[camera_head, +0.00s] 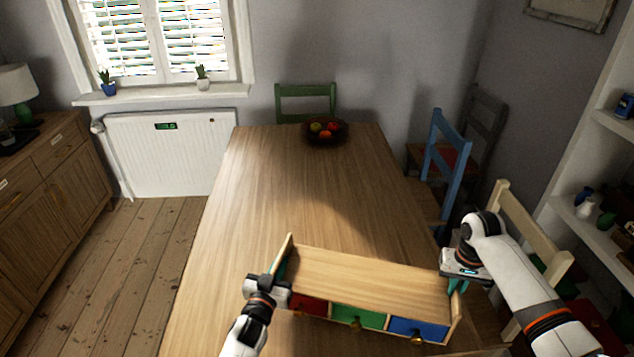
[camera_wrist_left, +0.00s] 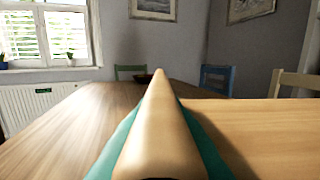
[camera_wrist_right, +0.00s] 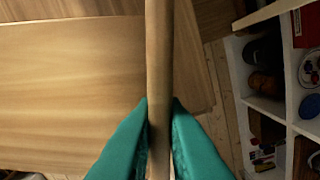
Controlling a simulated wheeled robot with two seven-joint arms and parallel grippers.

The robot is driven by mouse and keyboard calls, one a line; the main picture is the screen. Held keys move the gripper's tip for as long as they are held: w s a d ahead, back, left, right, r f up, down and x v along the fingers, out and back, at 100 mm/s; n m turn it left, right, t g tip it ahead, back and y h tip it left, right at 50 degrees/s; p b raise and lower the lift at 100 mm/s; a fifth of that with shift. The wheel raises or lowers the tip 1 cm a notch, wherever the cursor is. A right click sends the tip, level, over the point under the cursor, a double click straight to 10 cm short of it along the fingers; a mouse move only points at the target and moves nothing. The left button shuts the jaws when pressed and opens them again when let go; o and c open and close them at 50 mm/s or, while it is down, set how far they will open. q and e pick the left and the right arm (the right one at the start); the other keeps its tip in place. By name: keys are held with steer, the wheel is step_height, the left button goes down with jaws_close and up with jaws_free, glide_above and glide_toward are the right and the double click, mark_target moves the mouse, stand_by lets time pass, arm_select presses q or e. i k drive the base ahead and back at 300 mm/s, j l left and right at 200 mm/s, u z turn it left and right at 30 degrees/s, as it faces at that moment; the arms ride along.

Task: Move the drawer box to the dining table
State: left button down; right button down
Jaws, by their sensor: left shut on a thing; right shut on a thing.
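The drawer box (camera_head: 375,278) is a wooden box with a red, a green and a blue drawer front, each with a small knob. It is at the near end of the wooden dining table (camera_head: 300,185); I cannot tell whether it touches the top. My left gripper (camera_head: 284,268) is shut on its left side panel, which fills the middle of the left wrist view (camera_wrist_left: 160,130). My right gripper (camera_head: 458,284) is shut on its right side panel, seen between teal fingers in the right wrist view (camera_wrist_right: 159,125).
A fruit bowl (camera_head: 325,131) stands at the table's far end. A green chair (camera_head: 305,90) is behind it; a blue chair (camera_head: 447,150) and a cream chair (camera_head: 525,225) stand on the right. A sideboard (camera_head: 50,185) is at left, white shelves (camera_head: 590,160) at right. The table's middle is clear.

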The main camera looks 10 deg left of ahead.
mark_target(313, 219)
steer(key=i+l+u, duration=0.15)
steer(key=i, duration=0.95)
steer(key=i+u, duration=0.1)
steer(key=u, duration=0.35)
